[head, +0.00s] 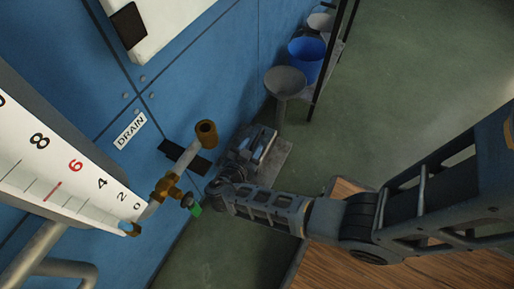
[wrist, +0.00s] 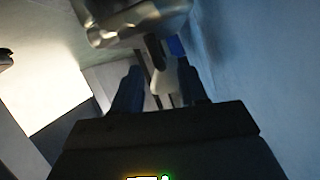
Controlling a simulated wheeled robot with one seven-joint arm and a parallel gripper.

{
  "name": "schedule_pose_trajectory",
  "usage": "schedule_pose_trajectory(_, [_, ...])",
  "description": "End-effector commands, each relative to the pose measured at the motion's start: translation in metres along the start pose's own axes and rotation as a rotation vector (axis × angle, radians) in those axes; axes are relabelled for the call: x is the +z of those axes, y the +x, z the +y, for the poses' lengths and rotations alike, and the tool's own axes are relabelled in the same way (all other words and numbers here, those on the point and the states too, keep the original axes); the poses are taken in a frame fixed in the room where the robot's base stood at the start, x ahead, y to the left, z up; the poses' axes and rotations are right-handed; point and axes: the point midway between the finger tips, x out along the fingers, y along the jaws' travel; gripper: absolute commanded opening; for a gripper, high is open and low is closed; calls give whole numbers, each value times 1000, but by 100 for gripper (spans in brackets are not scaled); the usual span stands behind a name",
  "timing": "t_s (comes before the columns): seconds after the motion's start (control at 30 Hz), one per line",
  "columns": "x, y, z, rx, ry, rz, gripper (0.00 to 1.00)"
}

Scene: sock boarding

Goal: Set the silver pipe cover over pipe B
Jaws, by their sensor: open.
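My gripper (head: 256,148) is open at the end of my arm, right of the pipework on the blue wall. Its two fingers (wrist: 160,88) are spread in the wrist view. A shiny silver object (wrist: 135,22) fills the top of the wrist view, cut off by the edge. I cannot tell if it is the silver pipe cover. In the head view, a pipe with a brass valve (head: 170,188), a green handle (head: 196,210) and an open brass end (head: 206,132) projects from the wall. No pipe B label is readable.
A grey bowl-topped stand (head: 285,82), a blue bucket (head: 308,58) and a pale bowl (head: 320,22) stand behind. A wooden surface (head: 420,272) is at lower right. Open floor (head: 420,90) lies at upper right.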

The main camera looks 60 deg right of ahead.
Motion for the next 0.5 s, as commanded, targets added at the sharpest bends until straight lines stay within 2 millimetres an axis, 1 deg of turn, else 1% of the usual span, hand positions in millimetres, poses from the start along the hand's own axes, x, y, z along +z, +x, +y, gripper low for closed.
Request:
schedule_pose_trajectory(0.1, [0, 19, -1, 5, 3, 0, 42])
schedule_pose_trajectory(0.23, [-1, 36, -2, 2, 0, 0, 42])
schedule_pose_trajectory(0.33, [-2, 42, -2, 2, 0, -1, 42])
schedule_pose_trajectory(0.5, [-2, 44, -2, 0, 0, -1, 42])
